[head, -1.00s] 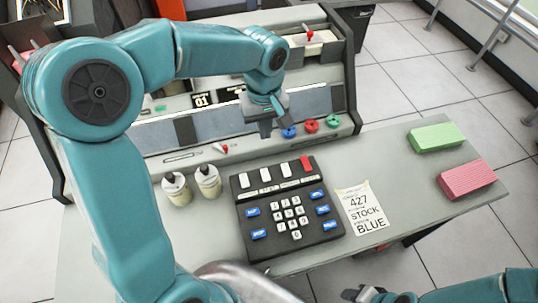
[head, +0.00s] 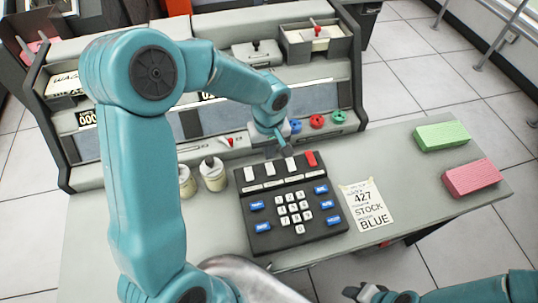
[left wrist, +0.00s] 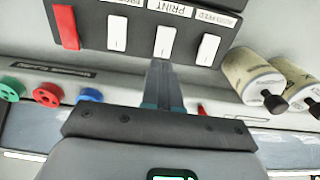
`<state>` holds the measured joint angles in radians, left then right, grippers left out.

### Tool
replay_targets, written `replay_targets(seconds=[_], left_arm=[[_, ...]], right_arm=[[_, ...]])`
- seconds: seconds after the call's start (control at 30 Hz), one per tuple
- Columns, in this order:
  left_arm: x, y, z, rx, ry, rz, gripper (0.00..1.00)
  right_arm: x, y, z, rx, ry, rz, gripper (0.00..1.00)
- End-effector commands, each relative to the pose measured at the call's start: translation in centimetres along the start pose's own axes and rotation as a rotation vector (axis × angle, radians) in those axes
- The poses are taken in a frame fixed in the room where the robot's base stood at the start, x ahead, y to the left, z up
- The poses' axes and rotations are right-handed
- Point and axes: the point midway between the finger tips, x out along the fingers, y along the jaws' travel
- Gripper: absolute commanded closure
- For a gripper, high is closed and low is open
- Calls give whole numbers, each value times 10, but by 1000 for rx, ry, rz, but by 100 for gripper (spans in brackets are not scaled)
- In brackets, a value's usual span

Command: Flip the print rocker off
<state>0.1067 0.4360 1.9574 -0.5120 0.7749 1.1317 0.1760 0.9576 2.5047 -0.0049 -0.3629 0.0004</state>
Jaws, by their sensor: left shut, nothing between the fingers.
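The dark keypad box (head: 254,215) stands on the table with a row of white rockers and one red rocker (head: 311,159) along its far edge. The print rocker (head: 268,170) is the middle white one; in the left wrist view it (left wrist: 164,42) is next to the upside-down PRINT label. My left gripper (head: 286,152) is shut and empty. Its fingertips (left wrist: 162,64) are close to the print rocker's far end in the wrist view; contact cannot be told. My right gripper (head: 362,293) shows only partly at the bottom edge.
Two cream bottles (head: 213,174) stand left of the box. Blue, red (head: 317,121) and green knobs line the machine behind. A note (head: 367,205) lies right of the box. Green (head: 442,135) and pink (head: 471,178) card stacks lie at the right.

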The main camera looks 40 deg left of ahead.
Motion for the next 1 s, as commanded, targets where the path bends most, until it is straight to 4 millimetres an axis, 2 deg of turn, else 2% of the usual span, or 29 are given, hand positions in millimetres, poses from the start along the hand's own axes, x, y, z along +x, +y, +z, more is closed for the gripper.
replay_targets(seconds=[0.1, 0.23, 0.6, 0.73, 0.8, 1.0], left_arm=[[16, 0, 1, 1, -3, -3, 100], [26, 0, 0, 0, -1, -2, 100], [28, 0, 0, 0, -1, 0, 100], [28, -1, -2, -4, -54, -6, 100], [32, 0, -1, 0, -46, -5, 100], [32, 0, 0, 0, -45, -4, 100]], right_arm=[[-1, 0, 0, 0, 0, 0, 57], [-1, 0, 0, 0, 0, 0, 57], [-1, 0, 0, 0, 0, 0, 57], [-13, -5, 0, 0, 0, 0, 57], [-7, -3, 0, 0, 1, 0, 57], [-7, -2, 0, 0, 0, 0, 57]])
